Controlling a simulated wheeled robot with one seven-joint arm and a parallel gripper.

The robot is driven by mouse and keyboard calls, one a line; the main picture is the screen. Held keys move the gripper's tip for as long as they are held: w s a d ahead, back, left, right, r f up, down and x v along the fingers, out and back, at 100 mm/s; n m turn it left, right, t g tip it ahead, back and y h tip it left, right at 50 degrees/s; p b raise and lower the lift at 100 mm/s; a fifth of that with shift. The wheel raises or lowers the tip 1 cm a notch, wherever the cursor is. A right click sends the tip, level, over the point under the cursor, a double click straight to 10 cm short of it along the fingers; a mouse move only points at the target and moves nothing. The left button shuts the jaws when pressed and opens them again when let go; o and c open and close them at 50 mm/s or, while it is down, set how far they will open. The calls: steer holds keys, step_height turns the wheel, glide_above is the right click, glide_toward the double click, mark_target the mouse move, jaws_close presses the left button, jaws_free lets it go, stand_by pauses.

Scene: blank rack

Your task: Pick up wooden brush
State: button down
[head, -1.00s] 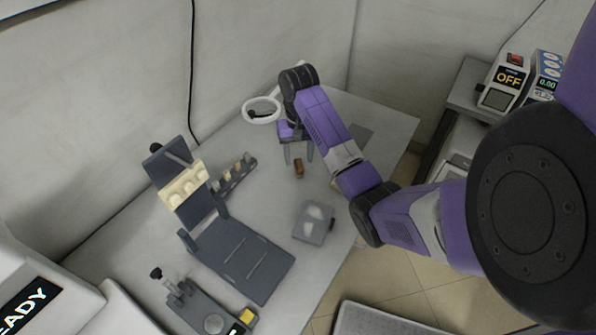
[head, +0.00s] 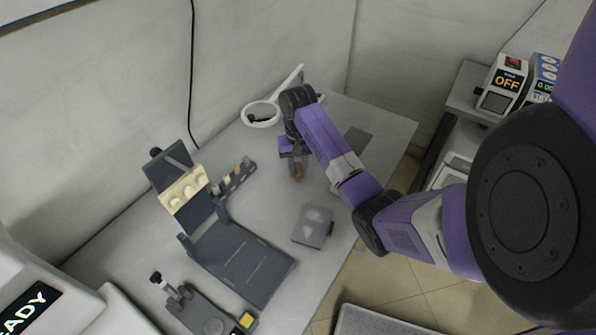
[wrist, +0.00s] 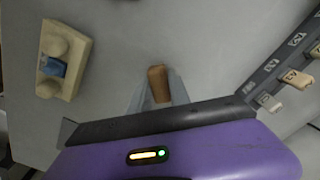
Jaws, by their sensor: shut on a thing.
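The wooden brush, a small brown piece, shows at the tips of my gripper (head: 297,172) in the head view, over the grey table. In the wrist view the brown brush (wrist: 158,83) stands between the two pale fingers of my gripper (wrist: 157,92). My gripper is shut on it. Its lower part is hidden by the gripper body in the wrist view. I cannot tell whether the brush still touches the table.
A dark rack with small tagged pieces (head: 236,178) stands left of my gripper. A grey block with pale ovals (head: 313,226) lies in front. A dark stand with a cream moulded block (head: 184,190) is further left. A white ring lamp (head: 262,114) stands behind. The table (head: 270,205) between is clear.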

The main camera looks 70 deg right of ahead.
steer(key=shift+r, duration=0.55)
step_height(320, 180, up, 14)
steer(key=p, duration=1)
step_height(320, 180, up, 5)
steer(key=b, duration=0.1)
glide_above(299, 167)
steer(key=shift+w+a, duration=0.1)
steer(key=shift+w, duration=0.05)
steer(key=c, duration=1.7)
jaws_free()
steer(key=shift+c, duration=0.2)
jaws_close()
